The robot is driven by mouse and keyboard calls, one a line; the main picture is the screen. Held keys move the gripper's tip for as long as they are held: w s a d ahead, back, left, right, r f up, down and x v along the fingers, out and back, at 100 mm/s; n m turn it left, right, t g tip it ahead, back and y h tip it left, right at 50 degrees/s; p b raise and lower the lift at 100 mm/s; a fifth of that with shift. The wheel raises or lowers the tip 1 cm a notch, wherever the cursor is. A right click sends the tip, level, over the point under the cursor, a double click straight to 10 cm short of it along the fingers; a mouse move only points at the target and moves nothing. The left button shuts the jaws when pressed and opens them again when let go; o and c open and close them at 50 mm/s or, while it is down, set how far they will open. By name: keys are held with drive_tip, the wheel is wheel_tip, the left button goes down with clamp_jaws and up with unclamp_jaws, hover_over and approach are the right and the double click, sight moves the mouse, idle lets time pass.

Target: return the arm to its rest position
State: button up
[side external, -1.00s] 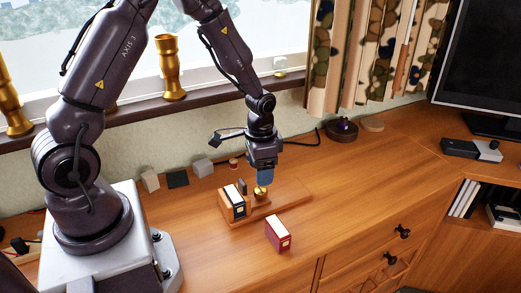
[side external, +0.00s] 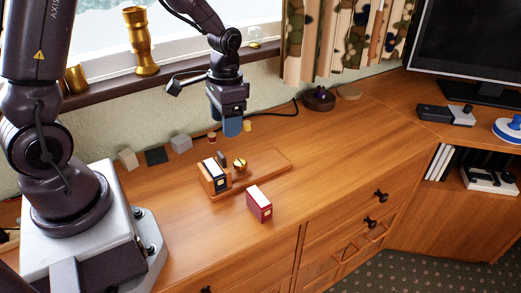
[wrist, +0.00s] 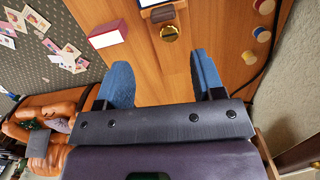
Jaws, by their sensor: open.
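My gripper (side external: 233,127) hangs above the wooden desk with its blue fingers pointing down. It is raised clear of a small brass round object (side external: 240,165), which sits on a low wooden board (side external: 272,170). In the wrist view my two blue fingers (wrist: 163,80) are spread apart with nothing between them. The brass object (wrist: 169,33) lies beyond the fingertips there. My arm is bent, with the forearm coming down from the top of the side view.
A wooden holder with a dark, white-topped book (side external: 214,176) stands on the board. A red box (side external: 258,203) stands in front.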

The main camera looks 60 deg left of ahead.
drive_tip(key=s+d+r+t, duration=0.3)
drive_tip(key=s+r, duration=0.3)
drive_tip(key=r, duration=0.3)
drive_tip(key=s+d+r+t, duration=0.3)
drive_tip(key=s+r, duration=0.3)
drive_tip(key=r, duration=0.3)
drive_tip(key=shift+s+d+n, duration=0.2)
drive_tip(key=shift+d+n, duration=0.2)
drive_tip(key=shift+d, duration=0.1)
